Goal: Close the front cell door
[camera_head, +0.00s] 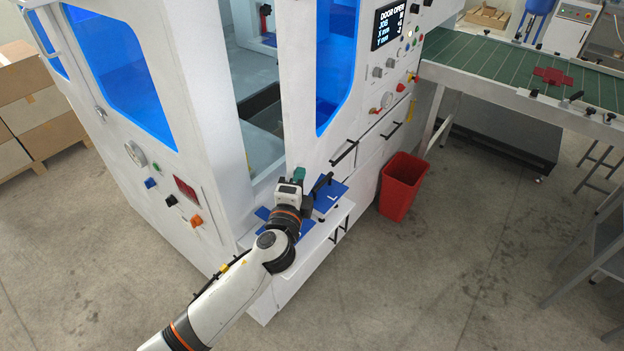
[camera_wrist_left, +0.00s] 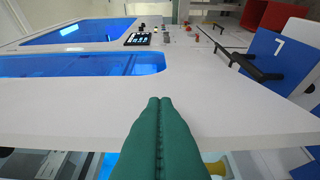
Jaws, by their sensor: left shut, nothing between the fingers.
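The front cell door (camera_head: 298,85) is a white panel with a blue window, standing to the right of an open gap into the machine. The display (camera_head: 390,22) reads DOOR OPEN. My left gripper (camera_head: 297,176) is at the lower end of the door, near its left edge. In the left wrist view its green fingers (camera_wrist_left: 159,110) are pressed together and empty. There the white door panel (camera_wrist_left: 90,105) lies ahead of them, its edge crossing behind the fingers. I cannot tell whether they touch it. My right gripper is not in view.
Blue plates (camera_head: 328,196) lie on a white ledge below the door, beside my left gripper; one is marked 7 in the wrist view. A black handle (camera_wrist_left: 258,70) stands near it. A red bin (camera_head: 402,186) and green conveyor (camera_head: 500,66) are right. Cardboard boxes (camera_head: 38,105) stand left.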

